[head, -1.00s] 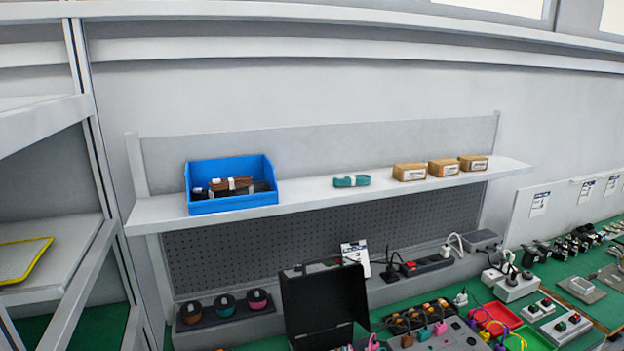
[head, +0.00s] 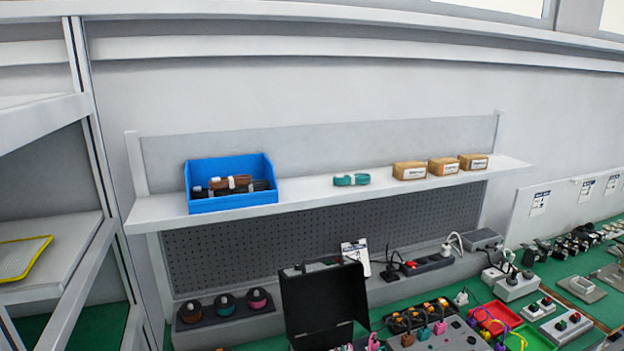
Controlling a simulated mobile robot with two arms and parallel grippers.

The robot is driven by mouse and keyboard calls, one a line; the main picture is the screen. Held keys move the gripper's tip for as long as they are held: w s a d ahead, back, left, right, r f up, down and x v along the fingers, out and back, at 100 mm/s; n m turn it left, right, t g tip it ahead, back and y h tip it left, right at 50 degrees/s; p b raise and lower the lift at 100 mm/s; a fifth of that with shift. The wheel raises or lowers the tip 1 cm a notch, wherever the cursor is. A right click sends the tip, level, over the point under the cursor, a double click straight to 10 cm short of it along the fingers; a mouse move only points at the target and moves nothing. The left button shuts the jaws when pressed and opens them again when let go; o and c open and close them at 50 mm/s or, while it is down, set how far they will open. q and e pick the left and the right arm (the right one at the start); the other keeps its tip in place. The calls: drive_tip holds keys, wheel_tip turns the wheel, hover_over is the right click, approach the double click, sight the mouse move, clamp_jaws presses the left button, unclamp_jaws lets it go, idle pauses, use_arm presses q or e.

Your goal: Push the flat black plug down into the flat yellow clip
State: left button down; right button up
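Neither of my grippers shows in the head view. I cannot pick out the flat black plug or the flat yellow clip for certain. A dark holder with several black and orange-yellow parts (head: 420,316) stands on the green bench at the lower right, but its parts are too small to tell apart. A grey panel (head: 455,338) with pink, teal and purple pieces lies in front of it, cut off by the bottom edge.
An open black case (head: 325,303) stands left of the holder. A red tray (head: 494,318) and button boxes (head: 567,325) lie to the right. Above, a white shelf (head: 310,193) carries a blue bin (head: 232,204), a teal cable bundle (head: 351,180) and cardboard boxes (head: 443,166).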

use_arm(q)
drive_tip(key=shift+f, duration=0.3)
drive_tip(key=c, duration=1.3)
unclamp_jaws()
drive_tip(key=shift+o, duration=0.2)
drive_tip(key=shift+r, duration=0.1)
